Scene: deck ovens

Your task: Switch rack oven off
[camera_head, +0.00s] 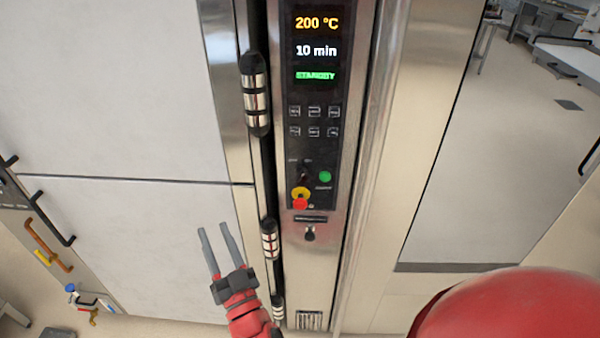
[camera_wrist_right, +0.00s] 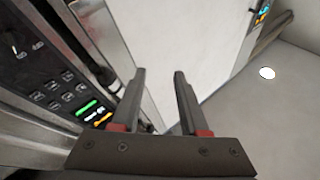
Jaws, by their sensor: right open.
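The rack oven's control panel (camera_head: 314,120) is upright in the middle of the head view. Its display (camera_head: 316,48) reads 200 °C, 10 min and a green line that looks like STANDBY. Below are several small buttons (camera_head: 314,121), a dark rotary switch (camera_head: 303,174), a green button (camera_head: 325,177) and a red knob on a yellow ring (camera_head: 300,198). My right gripper (camera_head: 217,231) is open and empty, left of and below these controls, in front of the pale door. In the right wrist view its fingers (camera_wrist_right: 160,72) are apart, with the panel (camera_wrist_right: 52,88) at left. My left gripper is out of view.
Black and chrome hinges (camera_head: 255,92) run down the panel's left side. A pale door or wall panel (camera_head: 110,90) fills the left. Open floor (camera_head: 510,150) shows at the right.

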